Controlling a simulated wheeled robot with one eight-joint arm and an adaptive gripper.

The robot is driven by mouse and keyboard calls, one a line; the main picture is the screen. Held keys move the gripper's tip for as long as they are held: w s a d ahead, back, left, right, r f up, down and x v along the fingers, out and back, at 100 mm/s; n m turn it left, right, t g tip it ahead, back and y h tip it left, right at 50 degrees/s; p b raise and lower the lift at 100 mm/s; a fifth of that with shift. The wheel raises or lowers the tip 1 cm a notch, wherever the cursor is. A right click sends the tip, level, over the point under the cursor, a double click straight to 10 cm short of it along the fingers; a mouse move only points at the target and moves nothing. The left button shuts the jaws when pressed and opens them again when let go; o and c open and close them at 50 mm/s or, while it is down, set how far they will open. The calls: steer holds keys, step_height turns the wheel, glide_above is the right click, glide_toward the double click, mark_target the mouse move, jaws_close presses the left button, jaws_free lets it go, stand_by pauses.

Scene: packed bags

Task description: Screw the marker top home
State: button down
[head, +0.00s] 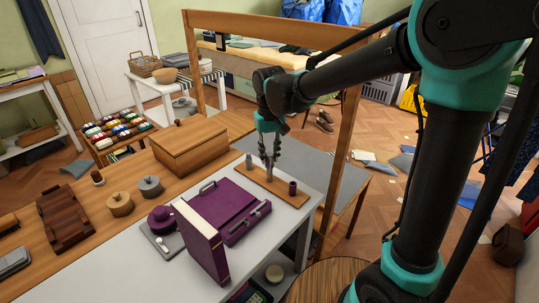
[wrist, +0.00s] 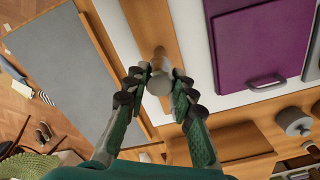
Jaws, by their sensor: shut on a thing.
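My gripper (head: 268,162) is over the narrow wooden board at the right end of the grey-white worktop. Its fingers are shut on a pale grey round piece, probably the marker top (wrist: 158,83), which sits between the fingertips in the wrist view (wrist: 160,78). The board (head: 236,168) carries a short grey post (head: 249,161) to the left of the fingers and a dark purple cylinder (head: 292,187) to the right. A grey upright part (head: 269,174) shows right below the fingertips. Whether the held piece touches or is seated on it, I cannot tell.
A purple case (head: 228,206) lies beside the board, with an upright purple binder (head: 200,243) in front. A wooden box (head: 190,147) stands behind. A wooden frame post (head: 342,150) rises to the right of the board.

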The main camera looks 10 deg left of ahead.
steer(key=shift+m, duration=1.7)
steer(key=m, duration=0.3)
steer(key=c, duration=1.5)
jaws_free()
steer(key=shift+o, duration=0.2)
